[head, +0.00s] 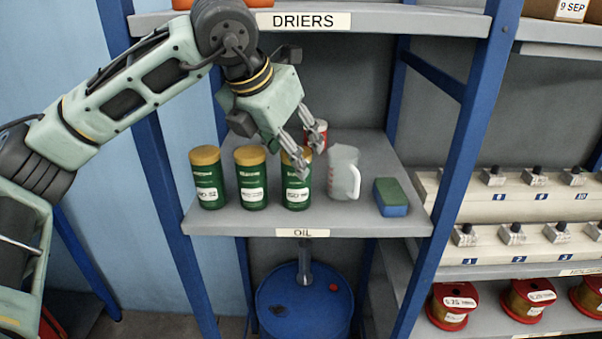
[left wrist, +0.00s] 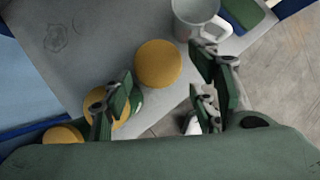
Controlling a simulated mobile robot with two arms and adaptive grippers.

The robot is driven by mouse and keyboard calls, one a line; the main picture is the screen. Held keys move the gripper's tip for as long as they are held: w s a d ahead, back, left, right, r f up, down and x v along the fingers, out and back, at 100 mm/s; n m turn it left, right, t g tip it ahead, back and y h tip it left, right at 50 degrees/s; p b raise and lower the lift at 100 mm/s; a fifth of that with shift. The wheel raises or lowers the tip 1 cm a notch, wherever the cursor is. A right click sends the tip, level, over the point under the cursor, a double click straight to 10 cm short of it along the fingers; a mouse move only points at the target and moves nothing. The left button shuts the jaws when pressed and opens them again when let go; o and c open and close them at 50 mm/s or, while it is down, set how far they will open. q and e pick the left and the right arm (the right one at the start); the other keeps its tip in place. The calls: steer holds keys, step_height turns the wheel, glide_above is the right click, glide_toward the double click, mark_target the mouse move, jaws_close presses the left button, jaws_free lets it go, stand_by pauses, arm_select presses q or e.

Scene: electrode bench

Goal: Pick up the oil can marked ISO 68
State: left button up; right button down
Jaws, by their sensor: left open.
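Three green oil cans with yellow lids stand upright in a row on the shelf marked OIL: a left can (head: 207,180), a middle can (head: 251,180) and a right can (head: 296,190). Their white labels begin like ISO, but the numbers are too small to read surely. My left gripper (head: 309,164) is open and empty, above and in front of the right can, hiding part of its top. In the left wrist view, the right can's lid (left wrist: 158,63) shows beyond the gap between the fingers (left wrist: 165,95). The left finger partly covers the middle can's lid. My right gripper is out of view.
A white jug (head: 343,175) stands just right of the right can, with a green and blue sponge (head: 390,197) beyond it. A red tin (head: 316,133) is behind the gripper. The DRIERS shelf (head: 400,20) is overhead. Blue posts (head: 457,150) flank the shelf.

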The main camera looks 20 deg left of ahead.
mark_target(296, 179)
arm_select(q)
steer(key=shift+f+p, duration=0.25)
steer(key=shift+p, duration=0.05)
steer(key=p+x, duration=0.2)
steer(key=x, duration=0.2)
steer(key=shift+w+f, duration=0.3)
steer(key=shift+f, duration=0.2)
steer(key=shift+c, duration=0.8)
steer(key=c, duration=1.1)
steer(key=shift+r, duration=0.1)
steer(key=shift+c, duration=0.3)
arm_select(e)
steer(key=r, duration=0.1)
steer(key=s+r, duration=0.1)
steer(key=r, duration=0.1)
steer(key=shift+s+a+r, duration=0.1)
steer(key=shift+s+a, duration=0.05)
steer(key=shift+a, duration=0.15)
